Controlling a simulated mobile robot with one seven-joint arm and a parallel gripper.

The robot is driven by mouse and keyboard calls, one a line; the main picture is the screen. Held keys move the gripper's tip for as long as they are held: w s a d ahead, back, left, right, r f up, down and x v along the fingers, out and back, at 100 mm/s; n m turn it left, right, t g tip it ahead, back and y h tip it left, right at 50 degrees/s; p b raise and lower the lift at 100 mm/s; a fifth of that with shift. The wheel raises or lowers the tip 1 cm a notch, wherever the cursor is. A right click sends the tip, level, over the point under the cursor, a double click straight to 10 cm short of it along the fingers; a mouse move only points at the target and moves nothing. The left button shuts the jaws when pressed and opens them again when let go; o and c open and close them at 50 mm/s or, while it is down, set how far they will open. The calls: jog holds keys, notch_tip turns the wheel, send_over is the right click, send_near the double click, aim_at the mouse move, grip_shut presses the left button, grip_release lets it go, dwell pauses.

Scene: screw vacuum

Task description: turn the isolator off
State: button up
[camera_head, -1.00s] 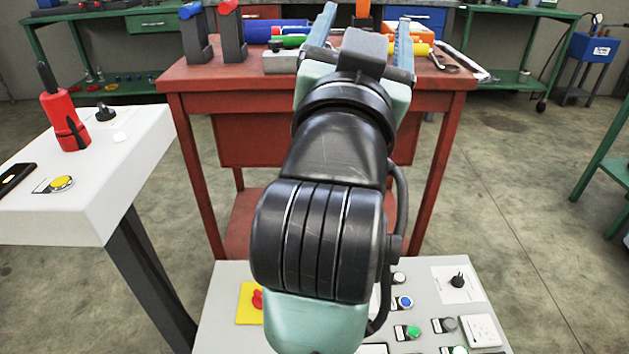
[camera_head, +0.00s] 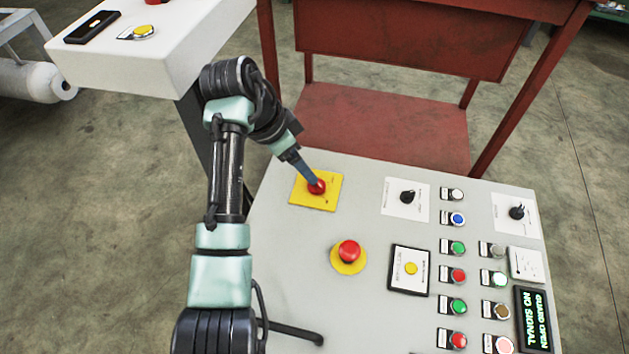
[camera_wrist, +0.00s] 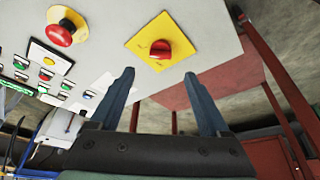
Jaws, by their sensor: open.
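The isolator is a red rotary knob (camera_head: 318,187) on a square yellow plate (camera_head: 303,198), at the far left of the grey control panel. In the wrist view the red knob (camera_wrist: 160,49) lies just past my two fingertips, roughly centred between them. My gripper (camera_wrist: 159,76) is open and empty, with its blue-grey fingers spread. In the head view my gripper (camera_head: 309,176) points down at the knob from the upper left, and a finger overlaps it. I cannot tell whether it touches the knob.
A red emergency button (camera_head: 349,251) on a yellow disc stands near the isolator. A yellow button (camera_head: 411,268), a black selector (camera_head: 407,197) and several coloured buttons fill the right of the panel. A white pedestal (camera_head: 170,60) and a red workbench (camera_head: 410,35) stand behind.

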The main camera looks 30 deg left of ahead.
aim_at(315, 186)
jog(key=b+x, duration=0.4)
jog(key=x, duration=0.5)
jog(key=shift+r, duration=0.1)
grip_shut()
